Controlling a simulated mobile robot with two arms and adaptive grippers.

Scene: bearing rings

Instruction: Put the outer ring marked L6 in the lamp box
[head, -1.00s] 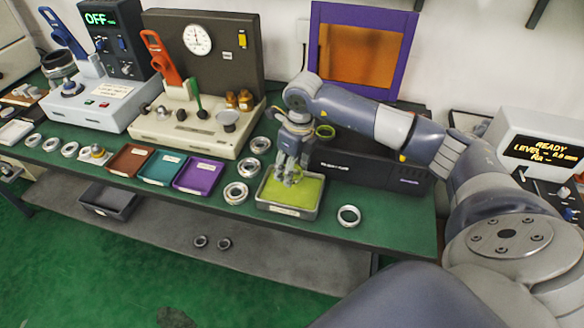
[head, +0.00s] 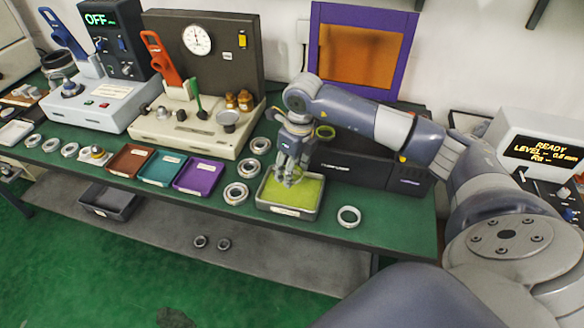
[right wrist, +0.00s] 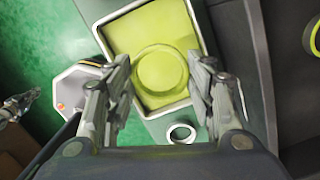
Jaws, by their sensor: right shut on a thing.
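My right gripper (head: 288,180) reaches down into a grey tray (head: 262,206) with a yellow-green inside. In the right wrist view, a ring (right wrist: 160,70) tinted yellow-green lies between the fingers of the right gripper (right wrist: 168,85), which is shut on it. I cannot read a mark on it. Which thing is the lamp box is not labelled legibly; a long black box (head: 400,180) stands behind the tray, and a purple-framed orange panel (head: 362,50) stands at the back. My left gripper is not seen in the head view.
A loose ring (head: 349,216) lies right of the tray, with others (head: 236,193) to its left. Brown (head: 130,160), teal (head: 161,168) and purple (head: 199,176) trays stand further left. A cream machine (head: 190,130) with a dial stands behind them.

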